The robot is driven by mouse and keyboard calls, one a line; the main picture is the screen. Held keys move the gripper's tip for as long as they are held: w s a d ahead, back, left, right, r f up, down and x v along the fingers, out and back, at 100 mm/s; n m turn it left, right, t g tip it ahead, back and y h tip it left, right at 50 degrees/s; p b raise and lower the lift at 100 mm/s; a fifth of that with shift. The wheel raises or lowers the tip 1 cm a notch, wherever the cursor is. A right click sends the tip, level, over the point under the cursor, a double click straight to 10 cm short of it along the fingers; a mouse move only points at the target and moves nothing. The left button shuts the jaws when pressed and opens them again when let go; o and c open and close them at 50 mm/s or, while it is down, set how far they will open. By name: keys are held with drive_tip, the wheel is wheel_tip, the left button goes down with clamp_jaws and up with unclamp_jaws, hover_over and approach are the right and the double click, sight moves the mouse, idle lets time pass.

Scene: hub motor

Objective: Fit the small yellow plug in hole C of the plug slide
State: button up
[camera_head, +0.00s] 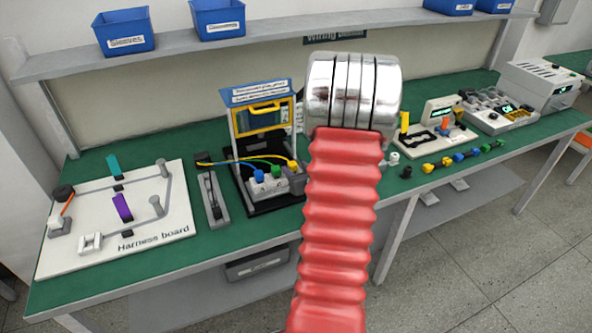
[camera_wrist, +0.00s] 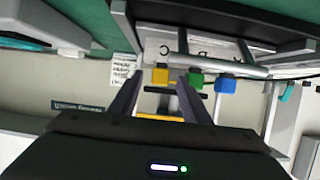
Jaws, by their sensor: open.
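A yellow plug (camera_head: 293,164) stands in the row with a green plug (camera_head: 276,171) and a blue plug (camera_head: 259,176), on a grey block in the black-based unit at the table's middle. In the wrist view the same yellow plug (camera_wrist: 161,77) shows close to the letter C, with the green plug (camera_wrist: 196,80) and blue plug (camera_wrist: 227,86) to its right. My gripper (camera_wrist: 159,82) is open, and the yellow plug appears between its fingers. How deep it sits between them, and whether the plug is in hole C, I cannot tell. In the head view my wrist hides my gripper.
Coloured wires run from the plugs to a grey lever unit (camera_head: 212,197). The unit's raised lid (camera_head: 262,116) stands behind the plugs. The harness board (camera_head: 160,240) lies left. Several coloured knobs (camera_head: 428,168) line the table's front edge at right. Blue bins (camera_head: 125,30) stand on the shelf.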

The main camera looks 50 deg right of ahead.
drive_tip(key=v, duration=1.3)
drive_tip(key=shift+s, duration=0.35)
drive_tip(key=shift+w+a+r, duration=0.1)
idle(0.7)
drive_tip(key=w+a+r+n+g+y, duration=0.1)
drive_tip(key=w+a+r+g, duration=0.1)
drive_tip(key=w+a+r, duration=0.45)
drive_tip(key=w+a+r+n+g, duration=0.1)
drive_tip(key=w+a+r, duration=0.2)
drive_tip(key=a, duration=0.6)
drive_tip(key=s+a+r+n+g+y, duration=0.1)
drive_tip(key=s+a+r+n+y, duration=0.1)
drive_tip(key=a, duration=1.1)
drive_tip(key=s+a+r+n+g+y, duration=0.1)
drive_tip(key=s+a+y, duration=0.3)
drive_tip(key=a, duration=0.9)
drive_tip(key=s+n, duration=0.1)
drive_tip(key=s, duration=0.2)
drive_tip(key=shift+s+r+g, duration=0.3)
drive_tip(key=shift+r+g, duration=0.1)
